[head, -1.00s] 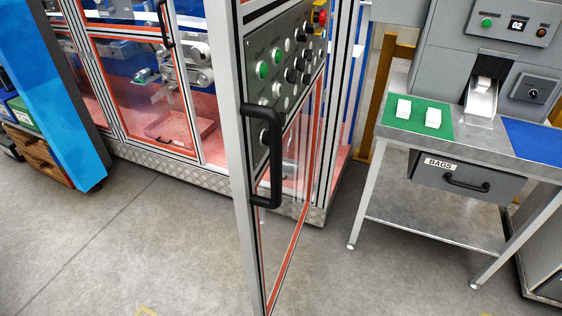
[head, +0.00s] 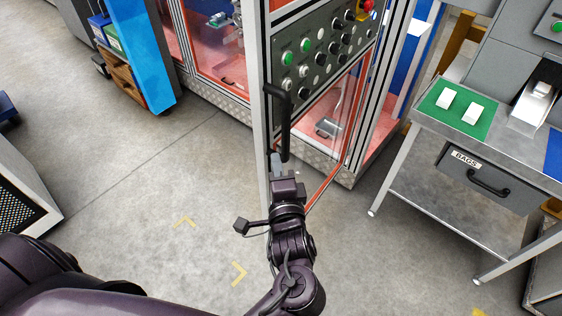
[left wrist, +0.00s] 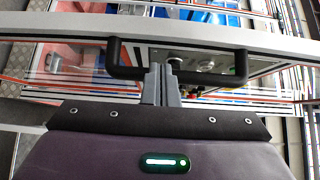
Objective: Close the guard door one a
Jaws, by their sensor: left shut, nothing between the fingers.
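The guard door (head: 263,140) stands swung out from the machine, with a pale metal frame edge, orange trim and a clear panel. I see no readable door label. Its black bar handle (head: 285,125) also shows in the left wrist view (left wrist: 128,74). My left gripper (head: 277,162) is shut and empty, at the lower end of the handle in the head view. In the left wrist view its fingers (left wrist: 161,84) overlap the middle of the handle bar; I cannot tell whether they touch it. My right gripper is not in view.
A control panel (head: 325,50) with several buttons is on the machine behind the door. A steel bench (head: 430,117) with a bags drawer (head: 480,180) stands to the right. A blue panel (head: 143,50) stands at the left. The floor (head: 150,190) left of the door is clear.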

